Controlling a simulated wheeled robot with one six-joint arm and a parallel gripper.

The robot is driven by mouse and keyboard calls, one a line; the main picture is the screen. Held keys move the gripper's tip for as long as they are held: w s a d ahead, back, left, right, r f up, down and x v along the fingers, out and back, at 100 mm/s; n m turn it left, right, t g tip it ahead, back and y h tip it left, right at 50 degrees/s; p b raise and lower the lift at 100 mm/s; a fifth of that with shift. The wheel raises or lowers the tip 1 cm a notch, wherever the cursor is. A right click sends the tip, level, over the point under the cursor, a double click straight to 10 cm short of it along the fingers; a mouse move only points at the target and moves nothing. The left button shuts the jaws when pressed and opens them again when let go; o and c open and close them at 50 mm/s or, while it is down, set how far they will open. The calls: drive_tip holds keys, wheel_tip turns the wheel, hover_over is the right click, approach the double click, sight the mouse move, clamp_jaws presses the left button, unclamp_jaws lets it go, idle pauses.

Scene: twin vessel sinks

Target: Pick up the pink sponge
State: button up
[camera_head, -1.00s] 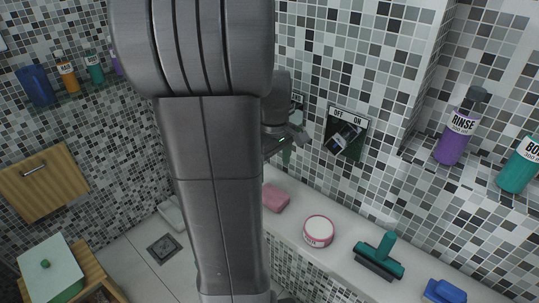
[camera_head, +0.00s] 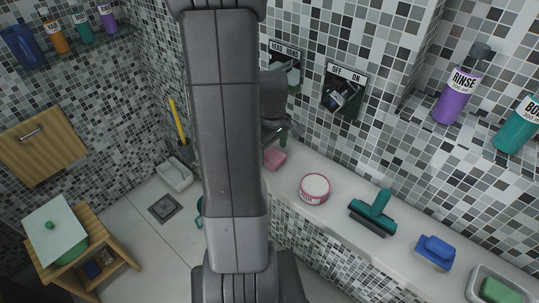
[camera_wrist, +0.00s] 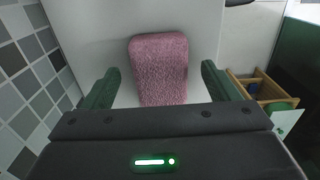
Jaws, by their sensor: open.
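The pink sponge (camera_head: 274,157) lies on the white ledge by the tiled wall, partly hidden by my arm in the head view. In the wrist view the sponge (camera_wrist: 160,68) lies ahead, its long side running away from me and its near end between the two green fingers. My gripper (camera_wrist: 160,80) is open, with a finger on each side of the sponge and a gap to both. In the head view my gripper (camera_head: 278,138) is just above and behind the sponge, mostly hidden.
On the ledge (camera_head: 335,212), right of the sponge, are a pink-and-white tub (camera_head: 314,188), a teal squeegee (camera_head: 374,212), a blue brush (camera_head: 436,250) and a dish with green soap (camera_head: 498,291). Wall switches (camera_head: 343,92) are above. A wooden stool (camera_head: 107,262) stands on the floor.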

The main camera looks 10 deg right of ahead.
sight(272, 154)
drive_tip(key=shift+f, duration=1)
drive_tip(key=c, duration=1.1)
wheel_tip(272, 154, up, 10)
drive_tip(key=shift+r, duration=0.1)
